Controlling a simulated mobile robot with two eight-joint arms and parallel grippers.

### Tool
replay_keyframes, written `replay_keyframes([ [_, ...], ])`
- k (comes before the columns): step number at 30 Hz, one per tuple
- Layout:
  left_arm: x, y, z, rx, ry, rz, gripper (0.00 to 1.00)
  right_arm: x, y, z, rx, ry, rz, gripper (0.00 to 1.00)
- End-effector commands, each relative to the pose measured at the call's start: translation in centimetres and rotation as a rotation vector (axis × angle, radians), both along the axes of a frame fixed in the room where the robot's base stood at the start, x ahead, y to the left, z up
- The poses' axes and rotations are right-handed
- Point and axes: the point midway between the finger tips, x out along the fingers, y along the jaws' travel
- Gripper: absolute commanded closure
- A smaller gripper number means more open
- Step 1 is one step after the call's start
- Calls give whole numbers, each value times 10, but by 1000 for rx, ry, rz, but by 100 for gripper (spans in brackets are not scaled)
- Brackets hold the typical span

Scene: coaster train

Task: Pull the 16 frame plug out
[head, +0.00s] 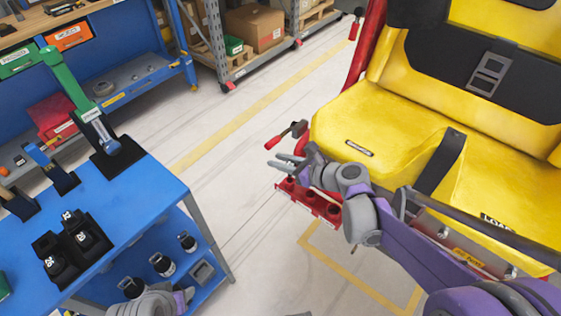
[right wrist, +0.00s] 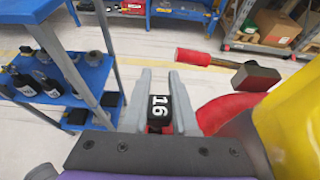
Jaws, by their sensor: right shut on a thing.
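The 16 frame plug (right wrist: 157,108) is a black block with a white "16", seen in the right wrist view between the two grey fingers of my right gripper (right wrist: 161,95). My right gripper (head: 283,164) is shut on it. In the head view it is beside the yellow seat (head: 365,115), above a red bracket (head: 311,201) with dark round holes. The plug is hidden there by the fingers, and I cannot tell whether its lower end is in a socket. My left gripper (head: 155,302) is at the bottom edge over the blue table's lower shelf; its fingers are unclear.
A red-handled lever (head: 285,136) stands close beyond my right gripper. The blue table (head: 140,195) at left holds black fixtures, with labelled black parts (head: 75,242). A shelving rack (head: 225,45) with boxes stands behind. Bare floor lies between table and seat.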

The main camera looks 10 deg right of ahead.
Motion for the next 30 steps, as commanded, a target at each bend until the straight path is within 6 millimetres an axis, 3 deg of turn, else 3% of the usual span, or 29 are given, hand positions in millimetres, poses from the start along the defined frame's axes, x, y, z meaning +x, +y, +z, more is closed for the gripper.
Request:
replay_keyframes([
  [19,0,0,11,0,-4,0,50,0,0,13,0,0,0,100],
  [30,-1,0,35,0,-12,0,50,0,0,42,1,-1,0,100],
])
